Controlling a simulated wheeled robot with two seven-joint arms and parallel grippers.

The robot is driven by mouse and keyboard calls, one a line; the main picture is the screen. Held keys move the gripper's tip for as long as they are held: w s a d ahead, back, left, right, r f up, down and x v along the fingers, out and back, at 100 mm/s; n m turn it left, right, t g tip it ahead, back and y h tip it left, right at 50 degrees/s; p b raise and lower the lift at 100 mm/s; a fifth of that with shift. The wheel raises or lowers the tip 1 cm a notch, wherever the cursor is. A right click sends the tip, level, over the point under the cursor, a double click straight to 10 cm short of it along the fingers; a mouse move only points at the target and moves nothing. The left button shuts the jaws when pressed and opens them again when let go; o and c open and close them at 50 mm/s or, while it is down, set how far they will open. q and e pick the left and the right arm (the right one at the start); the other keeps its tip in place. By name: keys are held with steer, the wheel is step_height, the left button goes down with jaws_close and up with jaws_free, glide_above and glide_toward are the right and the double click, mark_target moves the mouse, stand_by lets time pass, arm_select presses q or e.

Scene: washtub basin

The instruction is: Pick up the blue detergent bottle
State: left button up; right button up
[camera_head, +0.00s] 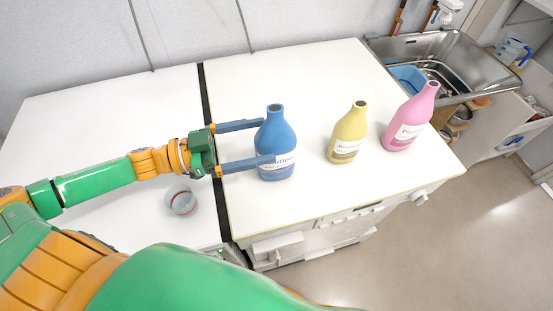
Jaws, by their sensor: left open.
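The blue detergent bottle (275,138) stands upright on the white worktop, with a white label low on its front. My left gripper (266,141) comes in from the left with its jaws open. One finger reaches toward the far side of the bottle, and the other crosses in front of its label. The bottle's body lies between the fingertips. I cannot tell whether either finger touches it. My right gripper does not show.
A yellow bottle (348,136) and a pink bottle (410,120) stand to the right on the white worktop (300,75). A small grey cup (181,200) is below my left wrist. A metal sink (455,62) holding a blue basin (408,78) is at the back right.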

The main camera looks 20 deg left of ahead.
mark_target(290, 137)
arm_select(q)
steer(key=shift+f, duration=0.65)
steer(key=p+x, duration=0.2)
steer(key=x, duration=0.5)
steer(key=shift+w+a+r, duration=0.1)
steer(key=shift+w, duration=0.15)
steer(key=c, duration=0.4)
jaws_close()
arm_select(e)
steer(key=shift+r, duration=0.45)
